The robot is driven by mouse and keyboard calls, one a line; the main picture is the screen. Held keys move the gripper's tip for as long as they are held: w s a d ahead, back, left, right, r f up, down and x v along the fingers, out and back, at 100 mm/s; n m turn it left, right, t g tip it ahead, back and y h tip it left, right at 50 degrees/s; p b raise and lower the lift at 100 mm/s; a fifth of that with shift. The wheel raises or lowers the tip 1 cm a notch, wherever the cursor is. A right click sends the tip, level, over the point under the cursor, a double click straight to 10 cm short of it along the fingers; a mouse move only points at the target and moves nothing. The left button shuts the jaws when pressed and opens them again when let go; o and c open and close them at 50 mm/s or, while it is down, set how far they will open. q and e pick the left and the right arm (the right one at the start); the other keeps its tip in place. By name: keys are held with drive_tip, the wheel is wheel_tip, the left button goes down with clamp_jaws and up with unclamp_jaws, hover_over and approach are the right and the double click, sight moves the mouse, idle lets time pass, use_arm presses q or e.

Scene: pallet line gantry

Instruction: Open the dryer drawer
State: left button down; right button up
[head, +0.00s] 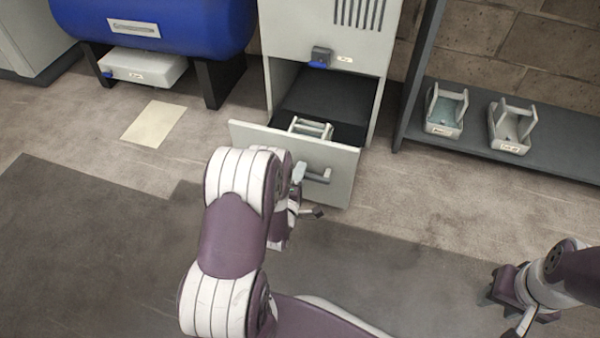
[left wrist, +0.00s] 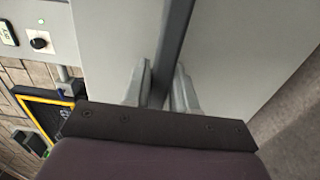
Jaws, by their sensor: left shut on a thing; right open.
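The dryer drawer (head: 335,185) stands pulled out of the light grey dryer cabinet (head: 300,28) in the head view. Its inside is dark, and a pale frame-like holder (head: 311,128) lies in it. A grey bar handle (head: 318,177) runs across the drawer front. My left gripper (head: 300,178) is at the handle's left part, partly hidden by my arm. In the left wrist view its fingers (left wrist: 162,88) are shut on either side of the handle bar (left wrist: 175,45). My right gripper (head: 516,322) is open, low at the right, away from the drawer.
A blue tank (head: 160,25) on dark legs stands left of the dryer, with a white box (head: 143,66) under it. A dark shelf (head: 480,155) at right carries two small holders (head: 445,110). A beige sheet (head: 153,124) lies on the floor. Floor before the drawer's right side is clear.

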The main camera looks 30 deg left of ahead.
use_arm(q)
drive_tip(key=c, duration=1)
unclamp_jaws()
drive_tip(key=p+v, duration=0.5)
drive_tip(key=v, duration=0.7)
drive_tip(key=shift+s, duration=0.35)
drive_tip(key=shift+d, duration=0.1)
